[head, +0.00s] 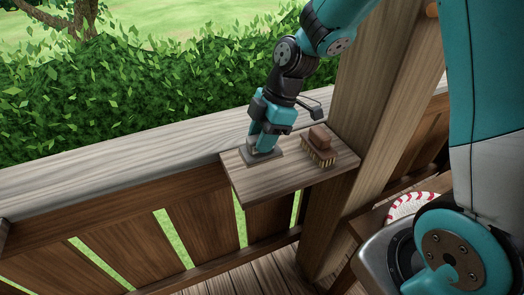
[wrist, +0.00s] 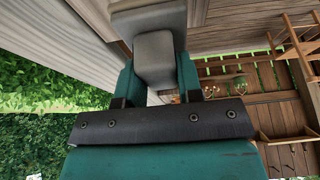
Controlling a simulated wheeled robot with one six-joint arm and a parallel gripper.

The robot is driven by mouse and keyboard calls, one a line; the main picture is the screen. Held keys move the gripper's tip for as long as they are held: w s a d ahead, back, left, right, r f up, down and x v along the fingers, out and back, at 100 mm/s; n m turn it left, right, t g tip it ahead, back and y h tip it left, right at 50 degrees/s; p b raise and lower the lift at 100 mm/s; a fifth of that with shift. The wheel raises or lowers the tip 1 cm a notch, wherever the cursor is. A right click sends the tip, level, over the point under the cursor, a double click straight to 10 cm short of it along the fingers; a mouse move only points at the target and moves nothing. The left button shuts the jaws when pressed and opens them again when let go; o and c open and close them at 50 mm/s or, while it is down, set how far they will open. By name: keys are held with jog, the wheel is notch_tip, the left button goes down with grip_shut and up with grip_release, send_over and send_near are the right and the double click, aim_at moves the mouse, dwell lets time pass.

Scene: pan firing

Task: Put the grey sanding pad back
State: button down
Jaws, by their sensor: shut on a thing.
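The grey sanding pad (head: 262,157) is at the left part of a small wooden shelf (head: 290,181) fixed by the railing. It looks flat on the shelf or just above it; I cannot tell if it touches. My gripper (head: 262,147) points down from above and is shut on the pad's grip. In the wrist view the pad (wrist: 148,20) shows its grey base and a rounded grey grip between the two teal fingers of my gripper (wrist: 155,72). The fingers hide part of the pad in the head view.
A brown block brush with bristles (head: 319,146) stands on the shelf, right of the pad, with a narrow gap between. A thick wooden post (head: 365,100) rises behind the right side. The railing top (head: 130,160) runs left. A red-and-white round item (head: 410,204) lies lower right.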

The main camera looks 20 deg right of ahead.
aim_at(262, 156)
jog(key=shift+f+p, duration=0.55)
jog(key=shift+f, duration=2.2)
jog(key=shift+f, duration=0.2)
jog(key=c, duration=0.8)
grip_release()
jog(key=shift+r, duration=0.1)
